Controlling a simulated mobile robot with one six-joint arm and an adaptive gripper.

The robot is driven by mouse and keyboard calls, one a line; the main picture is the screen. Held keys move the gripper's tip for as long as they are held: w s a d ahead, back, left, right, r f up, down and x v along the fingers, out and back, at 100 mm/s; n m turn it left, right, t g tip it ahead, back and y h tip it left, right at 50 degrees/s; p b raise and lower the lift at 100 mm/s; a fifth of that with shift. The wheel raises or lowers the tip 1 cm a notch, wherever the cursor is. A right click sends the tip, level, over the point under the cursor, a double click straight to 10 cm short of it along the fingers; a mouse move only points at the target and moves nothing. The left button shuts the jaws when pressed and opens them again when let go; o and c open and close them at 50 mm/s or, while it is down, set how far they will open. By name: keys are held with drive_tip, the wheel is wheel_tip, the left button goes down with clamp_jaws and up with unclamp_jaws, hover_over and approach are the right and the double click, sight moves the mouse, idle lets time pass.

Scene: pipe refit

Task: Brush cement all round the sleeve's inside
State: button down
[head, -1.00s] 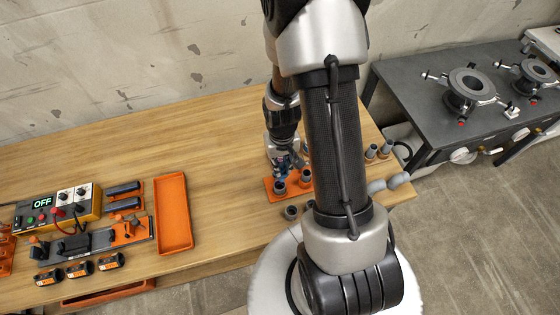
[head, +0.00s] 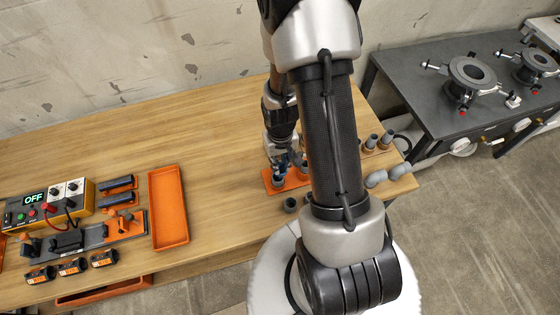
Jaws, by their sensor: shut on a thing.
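An orange plate (head: 297,182) lies near the right part of the wooden bench. A short grey sleeve (head: 278,181) stands upright on its left side. My gripper (head: 284,162) points down just above and beside this sleeve. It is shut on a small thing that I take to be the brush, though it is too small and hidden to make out. I cannot tell whether it reaches inside the sleeve. The sleeve's inside and any cement are not discernible. My arm hides part of the plate.
Grey fittings (head: 376,178) lie right of my arm, and a loose ring-like piece (head: 290,204) sits in front of the plate. An orange tray (head: 169,207) and a power box reading OFF (head: 45,205) are at left. Bare bench lies behind the tray.

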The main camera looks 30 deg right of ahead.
drive_tip(key=shift+w, duration=0.4)
idle(0.7)
drive_tip(key=shift+w+a+b, duration=0.2)
drive_tip(key=shift+a+b, duration=0.3)
idle(0.6)
drive_tip(key=shift+s+a, duration=0.15)
drive_tip(key=shift+a, duration=0.2)
idle(0.6)
drive_tip(key=shift+s+a+b, duration=0.1)
drive_tip(key=shift+s+b, duration=0.2)
drive_tip(key=shift+s, duration=0.1)
idle(0.4)
drive_tip(key=shift+s+d, duration=0.2)
drive_tip(key=shift+s, duration=0.05)
idle(0.6)
drive_tip(key=shift+s+d, duration=0.1)
drive_tip(key=shift+d, duration=0.25)
idle(0.5)
drive_tip(key=shift+w+d+b, duration=0.3)
drive_tip(key=shift+w+d, duration=0.05)
idle(0.9)
drive_tip(key=shift+w, duration=0.15)
drive_tip(key=shift+a, duration=0.15)
idle(0.7)
